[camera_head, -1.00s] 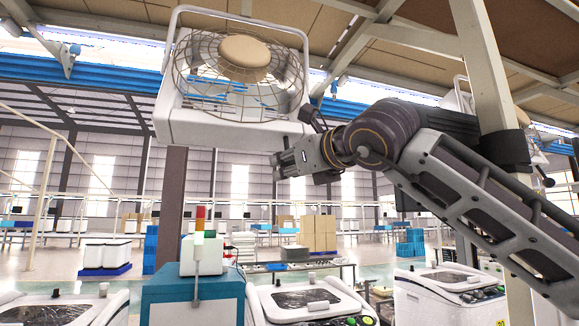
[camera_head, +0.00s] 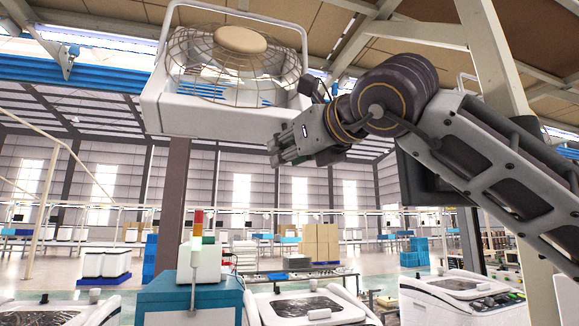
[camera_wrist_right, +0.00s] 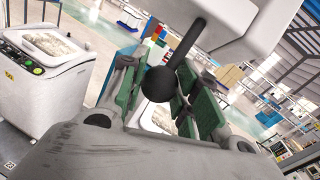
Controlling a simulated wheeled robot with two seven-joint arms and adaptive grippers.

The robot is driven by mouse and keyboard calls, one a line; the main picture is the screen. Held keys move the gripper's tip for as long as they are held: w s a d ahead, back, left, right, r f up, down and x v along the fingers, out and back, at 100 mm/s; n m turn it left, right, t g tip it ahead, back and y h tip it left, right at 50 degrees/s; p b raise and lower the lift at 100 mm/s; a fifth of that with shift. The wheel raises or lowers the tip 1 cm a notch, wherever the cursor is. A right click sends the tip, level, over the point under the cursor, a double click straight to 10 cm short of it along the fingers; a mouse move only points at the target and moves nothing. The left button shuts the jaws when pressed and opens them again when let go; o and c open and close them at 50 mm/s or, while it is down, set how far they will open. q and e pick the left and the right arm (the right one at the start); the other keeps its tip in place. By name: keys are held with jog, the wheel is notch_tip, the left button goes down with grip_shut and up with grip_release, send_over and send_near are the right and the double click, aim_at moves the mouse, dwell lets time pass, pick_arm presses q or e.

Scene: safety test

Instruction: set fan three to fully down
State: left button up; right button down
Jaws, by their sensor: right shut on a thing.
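A white fan (camera_head: 180,112) with a round wire cage and a tan hub hangs in a white bracket at the upper left of the head view. Its housing is tilted. My right gripper (camera_head: 276,151) is just below the housing's lower right side. In the right wrist view a black lever with a ball end (camera_wrist_right: 159,84) hangs down from the white housing (camera_wrist_right: 222,24). The green-padded fingers of my right gripper (camera_wrist_right: 168,98) are around the ball end and shut on it. No number shows on the fan. My left gripper is out of view.
A beige post (camera_head: 497,62) stands behind my right arm, and part of another white fan shows beside it. Below stand white machines (camera_head: 463,291) and a blue cabinet (camera_head: 190,302) with a signal light. Roof beams run above. The air left of the fan is clear.

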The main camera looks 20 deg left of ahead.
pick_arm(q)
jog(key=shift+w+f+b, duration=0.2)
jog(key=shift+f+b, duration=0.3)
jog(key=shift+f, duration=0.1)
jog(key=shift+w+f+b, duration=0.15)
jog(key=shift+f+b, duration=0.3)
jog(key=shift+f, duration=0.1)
pick_arm(e)
jog(key=s+d+r, duration=0.3)
jog(key=s+r, duration=0.1)
jog(key=shift+s+d, duration=0.2)
jog(key=shift+s, duration=0.05)
jog(key=c, duration=1.1)
grip_release()
jog(key=shift+s, duration=0.15)
jog(key=shift+c, duration=0.2)
jog(key=shift+o, duration=0.5)
jog(key=shift+s+f, duration=0.1)
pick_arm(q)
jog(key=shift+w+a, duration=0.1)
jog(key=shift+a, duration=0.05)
pick_arm(e)
jog(key=shift+f, duration=0.15)
